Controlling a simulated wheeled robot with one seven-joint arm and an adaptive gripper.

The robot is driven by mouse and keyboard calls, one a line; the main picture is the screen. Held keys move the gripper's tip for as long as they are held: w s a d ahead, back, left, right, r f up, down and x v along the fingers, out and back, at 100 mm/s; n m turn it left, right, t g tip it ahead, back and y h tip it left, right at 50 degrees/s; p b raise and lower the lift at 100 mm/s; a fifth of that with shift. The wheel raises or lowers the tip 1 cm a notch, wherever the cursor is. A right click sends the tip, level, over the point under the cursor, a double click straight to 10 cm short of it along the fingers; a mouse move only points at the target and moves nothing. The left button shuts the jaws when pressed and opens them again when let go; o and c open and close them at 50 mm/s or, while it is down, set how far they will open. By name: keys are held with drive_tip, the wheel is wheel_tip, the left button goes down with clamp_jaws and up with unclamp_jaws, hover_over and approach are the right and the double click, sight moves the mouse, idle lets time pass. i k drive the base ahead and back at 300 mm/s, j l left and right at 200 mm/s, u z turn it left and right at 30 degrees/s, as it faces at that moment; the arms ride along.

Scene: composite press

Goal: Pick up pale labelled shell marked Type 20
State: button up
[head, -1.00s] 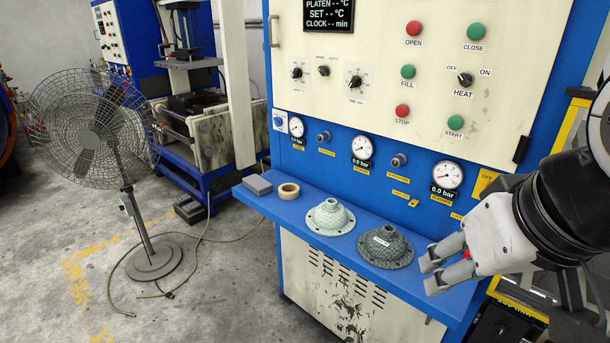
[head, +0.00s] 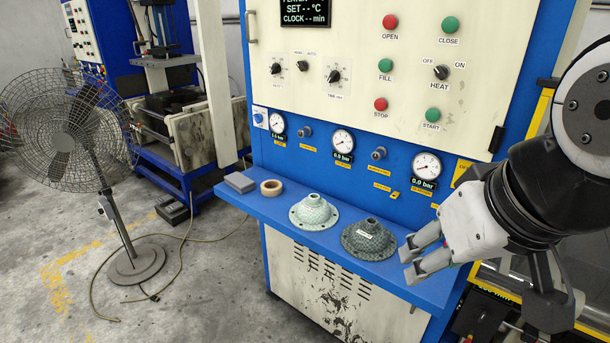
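A pale green, flanged, dome-like shell (head: 313,212) stands on the blue shelf of the press, its narrow neck up. I cannot make out a label on its visible side. A darker grey-green shell (head: 370,241) of similar shape stands just right of it and carries a small white label, too small to read. My gripper (head: 409,260) is at the shelf's right end, right of the dark shell and farther from the pale one. Its two fingers are apart with nothing between them.
A tan tape roll (head: 271,188) and a grey block (head: 240,183) lie on the blue shelf (head: 300,235) left of the shells. The press panel (head: 400,80) with gauges rises behind. A caged fan (head: 68,140) stands on the floor at left.

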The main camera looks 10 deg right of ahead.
sight(314, 212)
drive_tip(key=i+j, duration=0.25)
drive_tip(key=i+j+z, duration=0.15)
drive_tip(key=j, duration=0.25)
drive_tip(key=i+j, duration=0.3)
drive_tip(key=i+j+z, duration=0.15)
drive_tip(key=j, duration=0.25)
drive_tip(key=i+j, duration=0.3)
drive_tip(key=j+z, duration=0.05)
